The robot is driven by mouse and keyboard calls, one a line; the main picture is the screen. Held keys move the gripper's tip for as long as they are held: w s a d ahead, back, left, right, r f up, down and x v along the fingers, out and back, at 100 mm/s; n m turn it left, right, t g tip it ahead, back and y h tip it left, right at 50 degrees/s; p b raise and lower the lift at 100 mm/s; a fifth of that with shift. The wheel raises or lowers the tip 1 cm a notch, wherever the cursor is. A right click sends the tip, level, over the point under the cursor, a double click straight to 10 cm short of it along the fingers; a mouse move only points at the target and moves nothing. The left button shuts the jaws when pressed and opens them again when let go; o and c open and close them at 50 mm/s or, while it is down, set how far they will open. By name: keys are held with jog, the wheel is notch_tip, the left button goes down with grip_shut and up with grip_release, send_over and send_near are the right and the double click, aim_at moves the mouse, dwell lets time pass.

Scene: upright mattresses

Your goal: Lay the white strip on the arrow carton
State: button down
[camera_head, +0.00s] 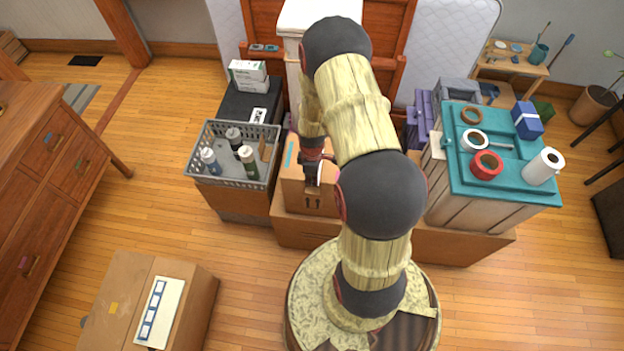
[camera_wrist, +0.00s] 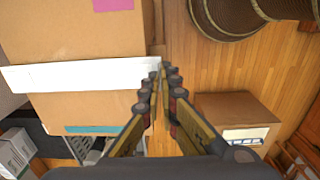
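The arrow carton is a brown box (camera_head: 295,186) with two dark arrows on its front face; its top also fills the left of the wrist view (camera_wrist: 80,35). The white strip (camera_wrist: 75,74) crosses the top of this carton, between a pink patch and a teal band. Its near end is at my fingertips, by the carton's front edge. My gripper (camera_wrist: 162,72) looks shut on that end, the fingers nearly meeting. In the head view my gripper (camera_head: 313,172) points down over the carton's front, and most of the strip is hidden behind my arm.
A grey basket of bottles (camera_head: 233,183) stands close on the left. A teal-topped crate (camera_head: 500,190) with tape rolls stands on the right. Another carton (camera_head: 125,275) with a white label sits at front left. The wooden floor between is clear.

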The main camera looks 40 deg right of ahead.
jog(key=c, duration=2.5)
grip_release()
jog(key=shift+f, duration=0.1)
jog(key=o, duration=0.4)
jog(key=shift+o, duration=0.7)
notch_tip(320, 180, up, 12)
